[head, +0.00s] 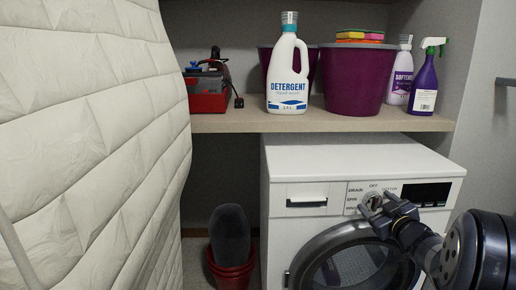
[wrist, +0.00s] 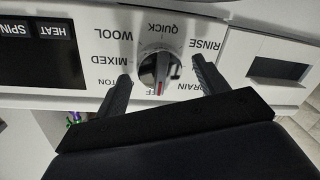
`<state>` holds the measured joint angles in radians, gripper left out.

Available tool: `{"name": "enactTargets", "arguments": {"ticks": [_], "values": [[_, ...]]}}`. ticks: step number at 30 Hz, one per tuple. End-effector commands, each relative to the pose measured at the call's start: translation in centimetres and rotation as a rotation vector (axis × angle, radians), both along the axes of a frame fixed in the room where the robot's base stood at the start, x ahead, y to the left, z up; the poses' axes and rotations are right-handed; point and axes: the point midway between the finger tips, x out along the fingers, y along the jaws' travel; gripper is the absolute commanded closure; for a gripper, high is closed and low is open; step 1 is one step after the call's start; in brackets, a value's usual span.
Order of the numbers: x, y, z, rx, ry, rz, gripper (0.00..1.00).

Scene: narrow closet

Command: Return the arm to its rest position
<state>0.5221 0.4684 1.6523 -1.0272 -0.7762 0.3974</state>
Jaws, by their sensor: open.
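My gripper (head: 379,204) is in front of the control panel of the white washing machine (head: 325,160), at its round dial (wrist: 158,66). In the wrist view my gripper (wrist: 162,70) has its two dark fingers apart, one on each side of the dial, with visible gaps between fingers and dial. The wrist view shows the panel upside down; the dial's red mark points down, towards a label partly hidden by the gripper. My arm (head: 480,250) reaches in from the lower right of the head view.
A shelf (head: 225,122) above the washer holds a detergent bottle (head: 288,75), purple tubs (head: 355,80), a softener bottle (head: 400,75), a spray bottle (head: 424,85) and a red toolbox (head: 207,95). A quilted white surface (head: 80,140) fills the left. A red bucket (head: 232,270) stands on the floor.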

Motion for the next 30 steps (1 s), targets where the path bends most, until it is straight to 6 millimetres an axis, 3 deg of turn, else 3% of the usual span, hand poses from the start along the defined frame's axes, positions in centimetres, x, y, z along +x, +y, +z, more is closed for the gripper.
{"name": "enactTargets", "arguments": {"ticks": [21, 30], "values": [[0.0, -0.3, -0.2, 0.596, 0.019, 0.000, 0.31], [-1.8, -0.6, -0.1, 0.624, 0.021, 0.000, 0.31]]}}
